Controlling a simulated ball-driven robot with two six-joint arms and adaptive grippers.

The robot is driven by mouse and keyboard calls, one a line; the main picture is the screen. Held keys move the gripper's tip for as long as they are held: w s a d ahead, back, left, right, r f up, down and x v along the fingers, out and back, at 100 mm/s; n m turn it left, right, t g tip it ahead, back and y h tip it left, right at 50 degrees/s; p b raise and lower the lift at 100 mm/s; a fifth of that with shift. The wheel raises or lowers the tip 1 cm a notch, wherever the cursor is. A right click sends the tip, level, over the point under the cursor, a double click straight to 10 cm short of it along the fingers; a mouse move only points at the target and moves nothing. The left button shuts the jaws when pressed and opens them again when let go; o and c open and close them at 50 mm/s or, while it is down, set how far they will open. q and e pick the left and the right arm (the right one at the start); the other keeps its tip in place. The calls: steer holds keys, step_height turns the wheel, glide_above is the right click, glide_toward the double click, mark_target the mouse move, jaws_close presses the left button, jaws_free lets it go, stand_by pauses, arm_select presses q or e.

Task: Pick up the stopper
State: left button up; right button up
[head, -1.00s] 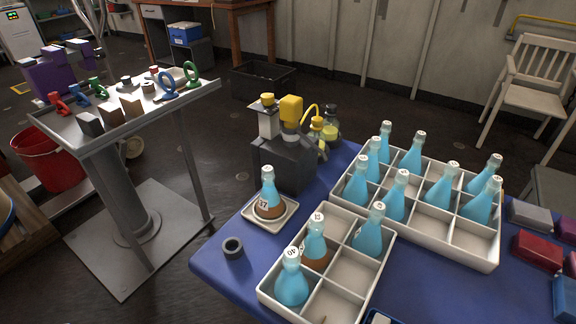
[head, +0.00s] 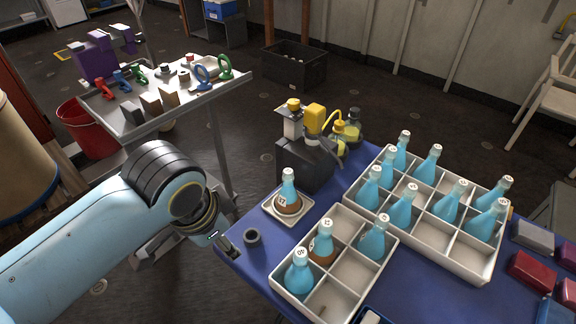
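A small dark grey, ring-shaped piece with a hollow top (head: 253,236) sits near the left corner of the blue table (head: 262,268). It is the only loose piece there that could be the stopper; I cannot be sure that it is. My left gripper (head: 234,251) reaches in from the left, just left of this piece at the table edge. It looks empty, but its finger opening is too small to judge, and I cannot tell whether it touches the piece. My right gripper is not in view.
A bottle (head: 288,189) stands on a small white tray (head: 270,208) just behind the piece. A white divided crate (head: 340,290) with bottles is to the right, a larger crate (head: 455,265) beyond. A dark dispenser (head: 300,165) stands at the back. A metal stand (head: 180,115) is left.

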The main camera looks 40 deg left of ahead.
arm_select(q)
steer(key=w+r+m+p, duration=0.1)
steer(key=w+r+m, duration=0.5)
steer(key=m+g+y, duration=0.1)
steer(key=m+g, duration=0.1)
steer(key=m, duration=1.2)
glide_toward(288, 171)
steer(key=shift+y, duration=0.3)
steer(key=x, duration=0.9)
steer(key=shift+d+f, duration=0.15)
steer(key=shift+d, duration=0.15)
steer(key=c, duration=0.9)
